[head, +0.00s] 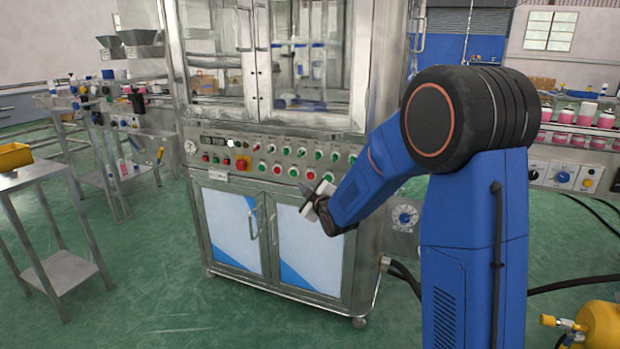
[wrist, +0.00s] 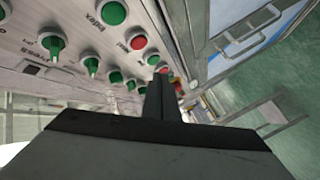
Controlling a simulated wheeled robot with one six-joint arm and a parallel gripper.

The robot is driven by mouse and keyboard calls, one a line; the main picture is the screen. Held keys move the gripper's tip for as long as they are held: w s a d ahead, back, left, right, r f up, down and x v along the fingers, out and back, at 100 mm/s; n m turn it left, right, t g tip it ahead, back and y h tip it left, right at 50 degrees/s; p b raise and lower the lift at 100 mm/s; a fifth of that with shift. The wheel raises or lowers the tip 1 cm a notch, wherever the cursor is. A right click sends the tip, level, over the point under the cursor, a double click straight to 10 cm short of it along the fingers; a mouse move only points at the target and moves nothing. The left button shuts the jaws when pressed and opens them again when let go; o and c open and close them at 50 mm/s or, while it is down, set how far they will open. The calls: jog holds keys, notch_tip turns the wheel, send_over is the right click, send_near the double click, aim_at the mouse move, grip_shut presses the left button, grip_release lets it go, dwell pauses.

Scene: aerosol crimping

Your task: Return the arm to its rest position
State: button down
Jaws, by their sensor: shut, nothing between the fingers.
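My arm (head: 450,200), blue with a black joint, is bent and reaches left to the front of the crimping machine. My gripper (head: 308,198) is in front of the machine's lower right door, just below the control panel (head: 270,158). In the wrist view the fingers of my gripper (wrist: 161,92) are together with nothing between them. Green knobs (wrist: 92,65) and a red button (wrist: 138,43) on the panel show close beside the fingers. Whether the fingers touch the panel I cannot tell.
The steel machine with glass doors (head: 310,60) stands directly ahead. A metal table (head: 40,175) with a yellow bin (head: 14,157) is at the left. A yellow tank (head: 600,325) is at the lower right. Green floor (head: 150,260) is clear left of the machine.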

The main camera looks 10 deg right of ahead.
dwell(0.4)
jog(key=s+d+m+g+h, duration=0.1)
jog(key=s+m+g, duration=0.3)
jog(key=s, duration=1.4)
jog(key=s+d+f+m+g+h, duration=0.1)
jog(key=s+d+m+g, duration=0.2)
jog(key=s, duration=1.5)
jog(key=s+d+f+m+g+h, duration=0.1)
jog(key=s+d+m+g, duration=0.2)
jog(key=s, duration=1.5)
jog(key=shift+f+m+g, duration=0.2)
jog(key=shift+m+g, duration=0.7)
jog(key=shift+g, duration=0.2)
jog(key=shift+d, duration=0.1)
